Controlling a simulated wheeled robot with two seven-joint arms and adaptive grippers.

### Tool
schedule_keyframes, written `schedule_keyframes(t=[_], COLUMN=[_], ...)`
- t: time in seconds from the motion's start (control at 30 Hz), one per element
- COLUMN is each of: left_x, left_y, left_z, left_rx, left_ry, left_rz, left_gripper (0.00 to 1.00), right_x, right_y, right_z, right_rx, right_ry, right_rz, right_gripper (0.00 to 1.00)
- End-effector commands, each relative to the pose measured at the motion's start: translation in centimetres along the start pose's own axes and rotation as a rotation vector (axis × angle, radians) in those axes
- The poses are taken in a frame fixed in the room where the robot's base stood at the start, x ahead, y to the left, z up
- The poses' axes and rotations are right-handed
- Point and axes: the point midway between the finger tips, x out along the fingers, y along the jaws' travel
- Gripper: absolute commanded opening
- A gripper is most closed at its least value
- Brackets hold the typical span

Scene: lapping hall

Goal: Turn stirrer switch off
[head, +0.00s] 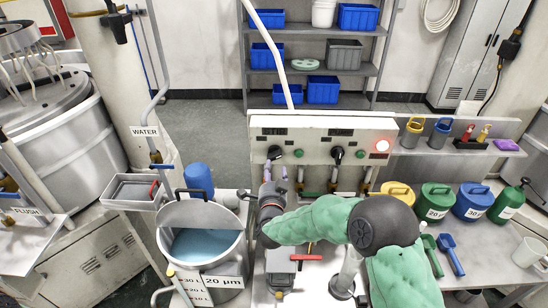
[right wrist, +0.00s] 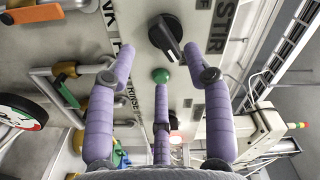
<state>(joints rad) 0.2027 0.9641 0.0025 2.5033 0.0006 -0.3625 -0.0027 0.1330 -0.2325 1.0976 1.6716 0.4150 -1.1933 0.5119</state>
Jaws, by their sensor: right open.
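The stirrer switch is a black rotary knob (head: 273,152) under the left label of the control panel (head: 320,128). It also shows large in the right wrist view (right wrist: 172,37), near lettering that reads STIR, its handle slanting. A green round button (right wrist: 161,75) sits beside it; it shows in the head view too (head: 298,153). My right gripper (head: 275,172) is open and empty, just below the knob. Its purple fingers (right wrist: 170,58) spread to either side of the knob and button in the right wrist view; I cannot tell if any touches. My left gripper is out of view.
A second black knob (head: 337,152) and a lit red button (head: 382,146) are farther right on the panel. A pot of blue liquid (head: 205,245) stands left of my right arm. Several lidded containers (head: 435,200) stand on the right bench. Pipes and valves run beneath the panel.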

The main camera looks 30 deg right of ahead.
Motion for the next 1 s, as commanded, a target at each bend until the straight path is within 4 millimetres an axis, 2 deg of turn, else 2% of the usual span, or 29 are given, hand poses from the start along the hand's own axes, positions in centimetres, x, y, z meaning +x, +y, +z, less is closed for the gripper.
schedule_keyframes(t=[0.2, 0.4, 0.6, 0.87, 1.0], left_x=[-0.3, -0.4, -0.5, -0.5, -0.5], left_y=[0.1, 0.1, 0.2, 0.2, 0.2], left_z=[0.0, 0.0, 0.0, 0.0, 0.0], left_rx=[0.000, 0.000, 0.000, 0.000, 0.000], left_ry=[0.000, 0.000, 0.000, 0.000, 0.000], left_rz=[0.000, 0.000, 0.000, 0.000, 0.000], left_gripper=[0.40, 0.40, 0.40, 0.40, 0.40], right_x=[4.0, 6.5, 7.4, 7.4, 7.4], right_y=[0.0, 0.0, 0.0, 0.0, 0.0], right_z=[0.0, 0.0, 0.1, 0.0, 0.0], right_rx=[-0.001, -0.001, -0.001, -0.001, -0.001], right_ry=[0.000, 0.000, -0.002, -0.002, -0.002], right_rz=[0.001, 0.000, 0.000, 0.000, 0.000], right_gripper=[0.52, 0.52, 0.52, 0.52, 0.12])
